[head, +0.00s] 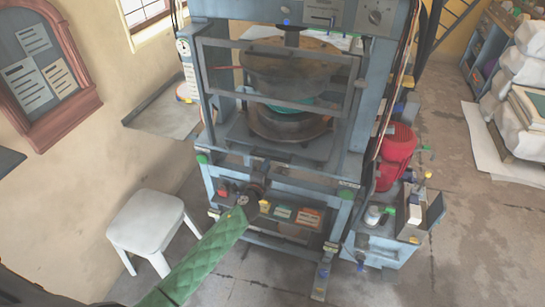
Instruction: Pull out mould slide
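The plate press (355,110) stands upright in the middle of the head view, with a barred guard frame (203,85) across its front. Behind the bars, a grey mould slide (318,148) lies low in the press and carries a dark round mould (285,122). A wide brownish round plate (290,62) is above it. My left arm reaches up from the lower left in a green padded sleeve. My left gripper (259,170) is at the front of the press, just below the slide's front edge. Its fingers are too small and dark to read, and I cannot tell whether they touch anything. My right gripper does not show.
A white stool (147,225) stands left of the press, close to my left arm. Red cylinders (397,150) and a blue-grey side unit (385,238) stand at the right. Small boxes sit on a lower shelf (300,230).

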